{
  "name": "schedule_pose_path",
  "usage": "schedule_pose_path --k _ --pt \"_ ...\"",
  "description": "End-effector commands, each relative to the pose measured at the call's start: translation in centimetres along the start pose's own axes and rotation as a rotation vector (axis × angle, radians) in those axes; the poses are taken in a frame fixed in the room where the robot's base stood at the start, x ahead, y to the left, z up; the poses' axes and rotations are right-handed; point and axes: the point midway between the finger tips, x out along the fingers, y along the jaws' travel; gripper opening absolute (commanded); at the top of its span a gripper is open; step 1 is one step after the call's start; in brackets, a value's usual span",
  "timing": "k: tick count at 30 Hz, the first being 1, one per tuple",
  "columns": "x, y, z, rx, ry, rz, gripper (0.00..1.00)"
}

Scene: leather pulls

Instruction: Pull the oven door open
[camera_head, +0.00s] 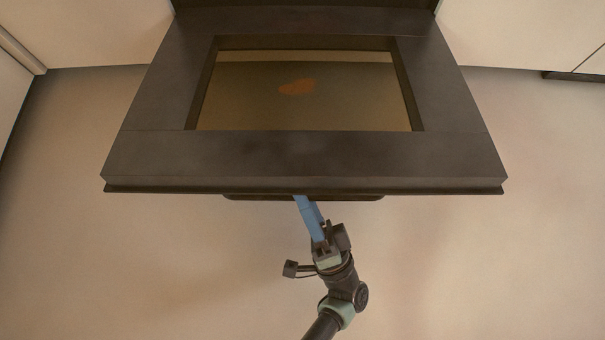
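The dark grey oven door (306,158) is swung down and out from the oven, lying close to level, with its inner side and glass window (345,95) facing up. Its dark handle (250,197) shows as a thin bar just under the front edge. My gripper (306,204) reaches up from below to the handle, a little left of the door's middle. Its blue fingers run up to the handle and the door edge. Their tips are hidden there, so I cannot see whether they are closed around the bar.
White cabinet fronts (95,30) stand on the left of the oven, and another white cabinet front (520,32) stands on the right. The beige floor (480,270) is clear on both sides of my arm. An orange-brown patch (297,87) shows in the window.

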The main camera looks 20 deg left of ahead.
Motion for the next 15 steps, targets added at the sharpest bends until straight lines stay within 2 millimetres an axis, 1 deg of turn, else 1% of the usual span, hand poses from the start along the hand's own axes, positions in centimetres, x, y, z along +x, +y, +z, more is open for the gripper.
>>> schedule_pose_path --k 5,15 --pt "-1.2 0.0 -0.1 0.000 0.002 0.003 0.52" --pt "-6.0 0.1 -0.1 0.000 0.001 0.003 0.52"
